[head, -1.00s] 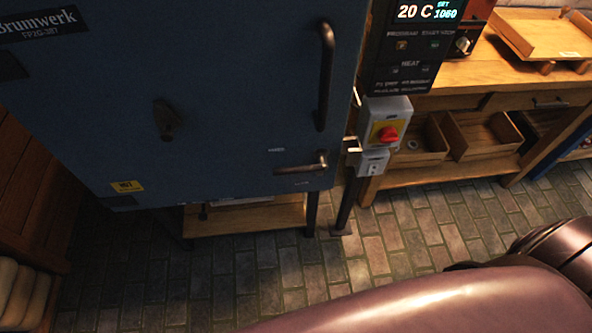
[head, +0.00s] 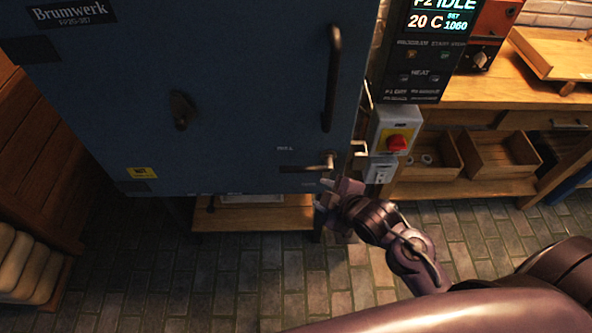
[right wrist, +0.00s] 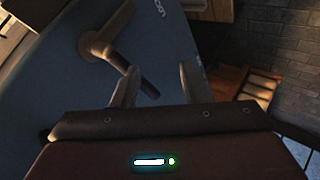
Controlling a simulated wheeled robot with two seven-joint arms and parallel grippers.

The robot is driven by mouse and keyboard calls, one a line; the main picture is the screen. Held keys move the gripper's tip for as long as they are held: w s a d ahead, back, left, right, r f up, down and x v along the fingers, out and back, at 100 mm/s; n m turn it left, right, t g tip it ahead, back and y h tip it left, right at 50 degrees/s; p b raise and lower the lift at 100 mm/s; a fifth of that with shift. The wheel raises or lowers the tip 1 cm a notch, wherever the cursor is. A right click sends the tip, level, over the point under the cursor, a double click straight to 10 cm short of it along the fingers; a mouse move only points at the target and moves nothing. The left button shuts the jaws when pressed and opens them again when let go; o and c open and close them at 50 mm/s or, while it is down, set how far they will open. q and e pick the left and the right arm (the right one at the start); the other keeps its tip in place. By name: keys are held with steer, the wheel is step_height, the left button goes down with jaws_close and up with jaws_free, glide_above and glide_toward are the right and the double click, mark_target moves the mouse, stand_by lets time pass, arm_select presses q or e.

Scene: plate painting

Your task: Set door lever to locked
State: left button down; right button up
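The door lever (head: 308,168) sits low on the right side of the blue kiln door (head: 230,80), below a long vertical handle. It lies roughly horizontal, its bar pointing left from the pivot. In the right wrist view the lever (right wrist: 135,72) reaches between the fingertips' line. My right gripper (head: 322,194) is just below the lever's right end in the head view. In the right wrist view its two fingers (right wrist: 156,86) are spread apart, with nothing clamped between them. I cannot tell whether a finger touches the lever. My left gripper is not in view.
A grey switch box with a red knob (head: 397,143) is mounted right of the door, under the control panel (head: 425,50). A wooden bench with open boxes (head: 500,157) stands at right. A low wooden shelf (head: 255,218) is beneath the kiln. Brick floor lies in front.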

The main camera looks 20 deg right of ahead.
mark_target(300, 172)
steer(key=w+a+n+t+y, duration=0.1)
steer(key=w+n+y, duration=0.1)
steer(key=w+n, duration=0.1)
steer(key=w+a+n+t+y+p, duration=0.1)
steer(key=w+n+y, duration=0.1)
steer(key=w+n, duration=0.1)
steer(key=w+a+n+t+y, duration=0.2)
steer(key=w+n, duration=0.1)
steer(key=n, duration=0.1)
steer(key=shift+f, duration=0.2)
stand_by(0.4)
jaws_close()
